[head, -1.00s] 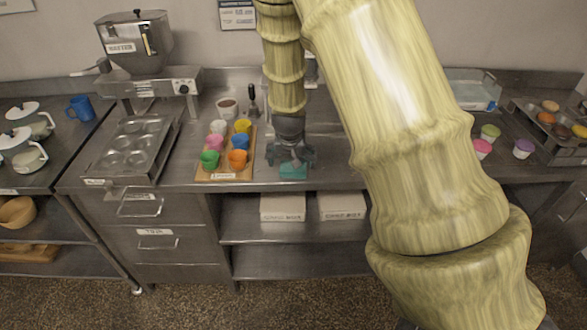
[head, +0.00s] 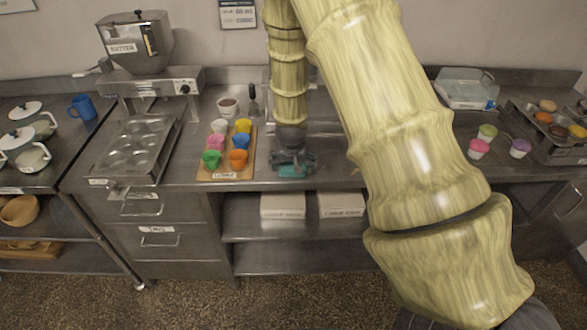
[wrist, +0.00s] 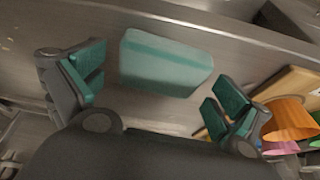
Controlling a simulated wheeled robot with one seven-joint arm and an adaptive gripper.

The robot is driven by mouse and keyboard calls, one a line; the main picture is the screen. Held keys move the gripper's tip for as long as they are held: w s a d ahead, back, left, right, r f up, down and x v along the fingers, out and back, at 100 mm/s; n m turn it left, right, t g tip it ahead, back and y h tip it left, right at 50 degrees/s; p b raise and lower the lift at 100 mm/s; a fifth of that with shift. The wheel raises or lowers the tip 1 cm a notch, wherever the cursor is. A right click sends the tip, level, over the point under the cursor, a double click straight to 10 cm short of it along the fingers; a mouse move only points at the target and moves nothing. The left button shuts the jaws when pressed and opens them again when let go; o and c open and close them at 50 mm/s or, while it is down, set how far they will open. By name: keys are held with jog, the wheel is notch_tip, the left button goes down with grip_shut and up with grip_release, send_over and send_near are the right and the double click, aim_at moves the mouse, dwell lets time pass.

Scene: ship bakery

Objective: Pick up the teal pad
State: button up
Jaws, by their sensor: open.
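The teal pad (wrist: 165,62) is a rounded block with a darker stripe, lying on the steel counter near its front edge. In the head view the teal pad (head: 291,171) shows only partly beneath my gripper (head: 293,163). In the wrist view my gripper (wrist: 160,95) is open, one teal-lined finger on each side of the pad's width. The pad lies between and a little beyond the fingertips, with gaps on both sides. My gripper points down above the pad, and nothing is held.
A wooden board (head: 217,175) with several coloured cups stands just left of my gripper; an orange cup (wrist: 290,120) is close to one finger. A muffin tray (head: 130,145) lies further left. Coloured cups and a clear container (head: 466,90) are on the right.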

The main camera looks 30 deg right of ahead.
jog(key=c, duration=0.8)
jog(key=shift+r, duration=0.1)
jog(key=shift+r+b, duration=0.7)
jog(key=shift+r, duration=0.75)
jog(key=s+a+r+b, duration=0.2)
jog(key=s+a+b, duration=0.3)
jog(key=s+a, duration=0.4)
jog(key=s, duration=0.4)
jog(key=shift+a, duration=0.1)
